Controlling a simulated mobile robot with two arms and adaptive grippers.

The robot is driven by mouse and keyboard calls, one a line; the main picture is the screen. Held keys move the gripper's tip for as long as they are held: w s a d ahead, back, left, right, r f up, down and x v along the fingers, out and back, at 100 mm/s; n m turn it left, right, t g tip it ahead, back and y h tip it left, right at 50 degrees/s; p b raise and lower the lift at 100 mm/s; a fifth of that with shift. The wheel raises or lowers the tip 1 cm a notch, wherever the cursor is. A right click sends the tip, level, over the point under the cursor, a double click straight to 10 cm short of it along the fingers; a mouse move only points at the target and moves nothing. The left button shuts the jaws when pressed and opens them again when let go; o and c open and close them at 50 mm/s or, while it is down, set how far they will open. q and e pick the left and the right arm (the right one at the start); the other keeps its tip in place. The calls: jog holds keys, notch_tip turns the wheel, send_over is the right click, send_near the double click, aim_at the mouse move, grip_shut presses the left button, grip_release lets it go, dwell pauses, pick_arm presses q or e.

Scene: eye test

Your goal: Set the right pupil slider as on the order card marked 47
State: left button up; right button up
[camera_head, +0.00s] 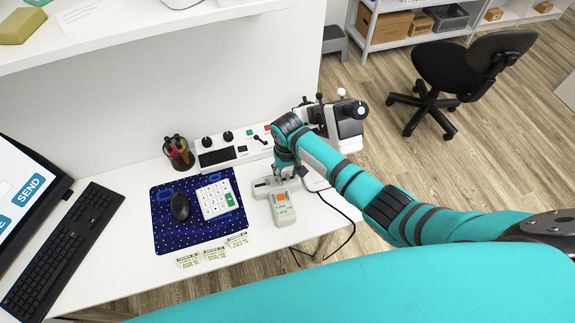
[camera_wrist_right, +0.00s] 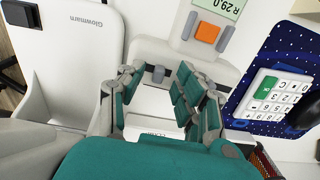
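A pale pupil meter (camera_head: 286,212) with an orange button and a green display stands near the desk's front edge. In the wrist view its display (camera_wrist_right: 222,6) shows R 29.0, upside down. A small dark grey slider knob (camera_wrist_right: 158,74) sits on the meter's pale crosspiece. My right gripper (camera_head: 281,174) points down over the meter. In the wrist view its fingers (camera_wrist_right: 155,80) are open on either side of the knob, with gaps visible. Order cards (camera_head: 214,253) lie along the front edge; their numbers are too small to read. My left gripper is not in view.
A blue mat (camera_head: 165,236) with a mouse (camera_head: 180,207) and keypad (camera_head: 216,199) lies left of the meter.

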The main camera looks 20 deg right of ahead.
aim_at(288, 177)
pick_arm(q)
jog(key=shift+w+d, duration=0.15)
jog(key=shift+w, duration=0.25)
pick_arm(e)
notch_tip(288, 177, up, 11)
jog(key=shift+r, duration=0.2)
